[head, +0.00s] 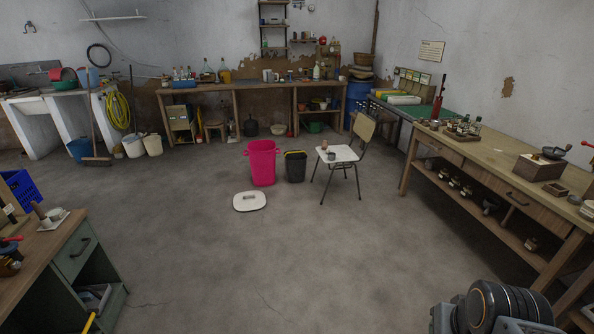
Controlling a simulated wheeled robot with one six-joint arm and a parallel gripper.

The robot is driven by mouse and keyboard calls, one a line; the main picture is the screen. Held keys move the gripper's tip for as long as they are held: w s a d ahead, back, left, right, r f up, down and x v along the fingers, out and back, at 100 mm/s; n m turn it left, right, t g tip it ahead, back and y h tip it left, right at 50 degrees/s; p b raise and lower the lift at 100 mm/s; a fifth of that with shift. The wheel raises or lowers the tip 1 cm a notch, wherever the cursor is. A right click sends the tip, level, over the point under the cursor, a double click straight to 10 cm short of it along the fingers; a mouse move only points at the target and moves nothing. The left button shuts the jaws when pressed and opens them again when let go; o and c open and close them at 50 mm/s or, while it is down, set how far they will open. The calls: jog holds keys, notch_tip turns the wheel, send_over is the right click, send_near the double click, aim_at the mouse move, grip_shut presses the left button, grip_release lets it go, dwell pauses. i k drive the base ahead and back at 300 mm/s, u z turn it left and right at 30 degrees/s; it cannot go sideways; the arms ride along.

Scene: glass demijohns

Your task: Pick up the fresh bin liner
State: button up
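I cannot make out a fresh bin liner for certain in the head view. A bright pink bin (262,163) stands open and upright on the floor near the middle. A white lid (249,201) lies flat on the floor in front of it. A smaller dark bin (295,167) with yellow at its rim stands just right of the pink bin; its contents are too small to tell. Only part of my own arm shows at the bottom right; my gripper is not in view.
A chair (341,154) with small items on its seat stands right of the bins. A long wooden workbench (480,175) runs along the right. A green-fronted desk (75,252) stands at the lower left. Another bench (238,86) lines the back wall.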

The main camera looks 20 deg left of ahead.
aim_at(295, 165)
jog(key=k, duration=0.5)
jog(key=u, duration=1.5)
jog(key=i, duration=9.45)
jog(key=z, duration=2.45)
